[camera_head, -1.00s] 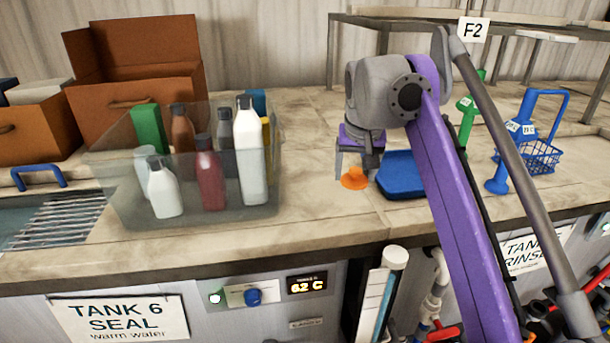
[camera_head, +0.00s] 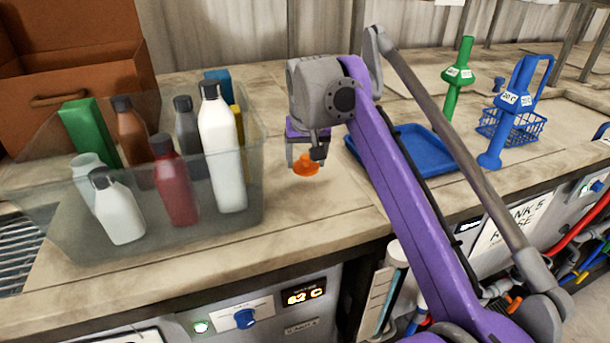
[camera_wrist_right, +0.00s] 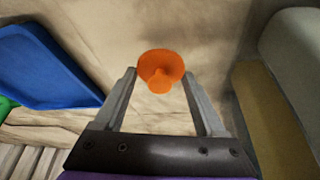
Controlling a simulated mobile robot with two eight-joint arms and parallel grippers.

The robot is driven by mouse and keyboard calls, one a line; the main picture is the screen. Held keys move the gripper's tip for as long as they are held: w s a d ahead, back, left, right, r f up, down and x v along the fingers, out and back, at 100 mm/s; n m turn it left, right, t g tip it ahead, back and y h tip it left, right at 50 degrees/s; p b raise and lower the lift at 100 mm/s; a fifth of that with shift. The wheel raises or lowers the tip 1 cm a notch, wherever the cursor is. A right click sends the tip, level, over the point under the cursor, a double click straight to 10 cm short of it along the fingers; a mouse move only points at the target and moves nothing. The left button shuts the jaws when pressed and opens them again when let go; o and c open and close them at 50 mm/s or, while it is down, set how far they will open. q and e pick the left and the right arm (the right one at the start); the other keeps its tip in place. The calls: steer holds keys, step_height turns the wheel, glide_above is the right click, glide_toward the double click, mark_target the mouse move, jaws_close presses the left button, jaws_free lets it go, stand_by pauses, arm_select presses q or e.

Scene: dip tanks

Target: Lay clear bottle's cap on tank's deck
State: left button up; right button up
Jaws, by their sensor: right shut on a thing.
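An orange flanged piece with a short stem, apparently the cap (camera_head: 306,166), is between the fingertips of my right gripper (camera_head: 305,158). The right wrist view also shows the orange cap (camera_wrist_right: 161,66), with the fingers of my right gripper (camera_wrist_right: 159,78) shut on it at both sides. The gripper points down over the beige deck (camera_head: 300,215), between the clear bin and the blue tray. The cap is low over the deck; I cannot tell whether it touches. I cannot pick out the clear bottle with certainty. My left gripper is not in view.
A clear bin (camera_head: 150,235) with several bottles stands close to the left of my gripper. A blue tray (camera_head: 425,150) lies to the right. Farther right are a green stand (camera_head: 457,80) and a blue basket (camera_head: 515,128). The deck in front is bare.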

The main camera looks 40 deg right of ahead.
mark_target(306, 168)
steer(key=shift+w+f+b, duration=0.1)
steer(key=shift+f+b, duration=0.2)
steer(key=shift+f, duration=1.7)
steer(key=shift+f, duration=0.15)
steer(key=o, duration=1.3)
steer(key=shift+c, duration=0.2)
steer(key=p+v, duration=0.2)
steer(key=v, duration=1)
steer(key=shift+d, duration=0.1)
